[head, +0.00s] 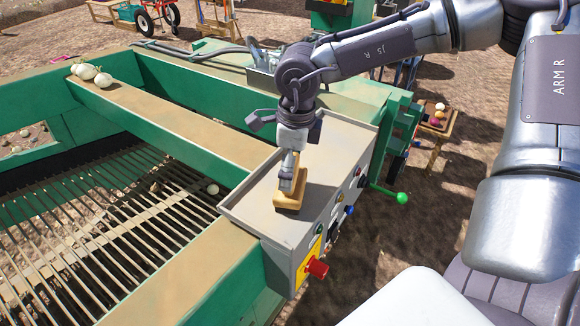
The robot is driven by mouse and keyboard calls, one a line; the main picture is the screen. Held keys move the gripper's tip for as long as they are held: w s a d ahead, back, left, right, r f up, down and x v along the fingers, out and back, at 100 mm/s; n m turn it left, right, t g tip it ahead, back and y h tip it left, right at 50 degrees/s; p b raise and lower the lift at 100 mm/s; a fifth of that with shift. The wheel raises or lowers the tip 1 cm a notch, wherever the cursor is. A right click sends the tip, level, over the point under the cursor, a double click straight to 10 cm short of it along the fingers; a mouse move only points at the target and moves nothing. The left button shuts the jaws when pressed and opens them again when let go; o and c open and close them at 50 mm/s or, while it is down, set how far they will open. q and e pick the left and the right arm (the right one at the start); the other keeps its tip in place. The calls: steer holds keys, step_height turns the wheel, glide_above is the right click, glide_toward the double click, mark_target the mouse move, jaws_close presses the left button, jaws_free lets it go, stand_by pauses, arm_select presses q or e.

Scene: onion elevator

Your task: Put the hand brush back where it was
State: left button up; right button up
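The hand brush (288,202) shows as a small tan wooden block on the flat top of the grey control box (255,212), near its front edge. My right gripper (291,178) points down from above and is right at the brush, overlapping it in this view. The gripper hides the upper part of the brush. I cannot tell whether its fingers are closed on the brush or only around it. The brush looks to be resting on the box top or just over it. My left gripper is not in view.
The box's front carries a red knob (317,268) and several buttons. A green-knobbed lever (402,198) sticks out to its right. White onions (103,80) lie on the green frame beam (190,122). A slatted grate (110,220) fills the left. A small wooden stand (436,128) holds vegetables.

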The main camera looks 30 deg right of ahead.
step_height(320, 180, up, 12)
steer(key=shift+s+d+f, duration=0.25)
steer(key=shift+s, duration=0.15)
